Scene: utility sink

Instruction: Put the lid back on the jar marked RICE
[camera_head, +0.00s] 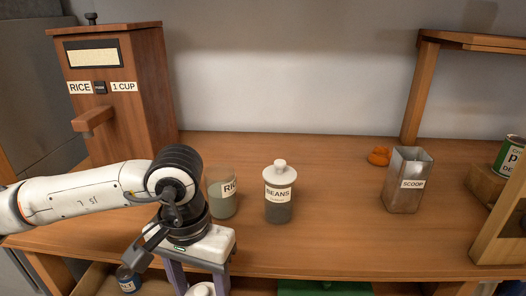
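The jar marked RICE (222,201) stands upright on the counter, greenish-grey and apparently without a lid; my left arm hides part of it. My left gripper (200,284) points down at the counter's front edge, in front of and slightly left of the jar. Its two fingers are spread apart. A white lid-like piece with a knob (203,291) shows between the fingers, cut off by the bottom of the picture; I cannot tell whether they touch it. My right gripper is not in view.
A white-lidded BEANS jar (278,200) stands just right of the RICE jar. A wooden dispenser (118,100) is at the back left. A metal SCOOP container (407,182) and an orange item (378,156) stand to the right. The counter between BEANS and SCOOP is clear.

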